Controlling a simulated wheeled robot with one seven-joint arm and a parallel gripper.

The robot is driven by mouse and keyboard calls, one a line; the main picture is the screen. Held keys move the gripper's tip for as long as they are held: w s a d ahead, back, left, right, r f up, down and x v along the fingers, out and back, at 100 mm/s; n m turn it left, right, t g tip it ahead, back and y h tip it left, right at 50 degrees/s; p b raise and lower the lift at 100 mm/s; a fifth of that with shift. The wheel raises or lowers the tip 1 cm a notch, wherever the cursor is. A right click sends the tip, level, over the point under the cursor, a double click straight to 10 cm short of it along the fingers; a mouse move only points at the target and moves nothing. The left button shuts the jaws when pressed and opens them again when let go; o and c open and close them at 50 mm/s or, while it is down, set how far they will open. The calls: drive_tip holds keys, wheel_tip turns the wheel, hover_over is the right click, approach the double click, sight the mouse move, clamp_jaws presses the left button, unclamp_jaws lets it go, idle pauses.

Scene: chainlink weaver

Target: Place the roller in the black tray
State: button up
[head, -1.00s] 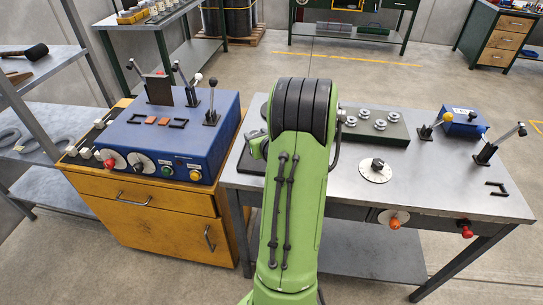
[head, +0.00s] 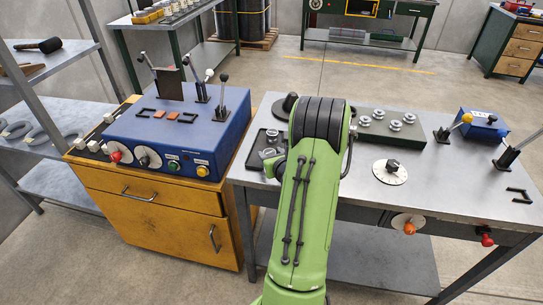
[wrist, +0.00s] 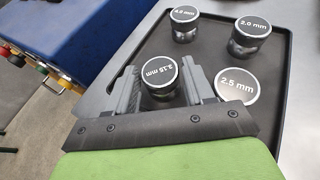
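The black tray (wrist: 206,58) lies on the grey bench and fills much of the wrist view; its edge also shows left of my arm in the head view (head: 251,163). A dark roller with a grey cap marked 3.15 mm (wrist: 160,73) stands upright over the tray. My gripper (wrist: 158,64) has one finger on each side of this roller, with narrow gaps seeming to show beside it. Rollers marked 4.0 mm (wrist: 184,22), 2.0 mm (wrist: 250,36) and 2.5 mm (wrist: 237,84) also stand in the tray. The roller's base is partly hidden.
A dark block with several silver rollers (head: 388,124) stands behind a dial (head: 390,171) on the bench. A blue control box (head: 175,140) with levers stands to the left on a yellow cabinet (head: 150,205). A small blue box (head: 484,124) sits at the right.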

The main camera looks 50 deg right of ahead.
drive_tip(key=shift+o, duration=1.3)
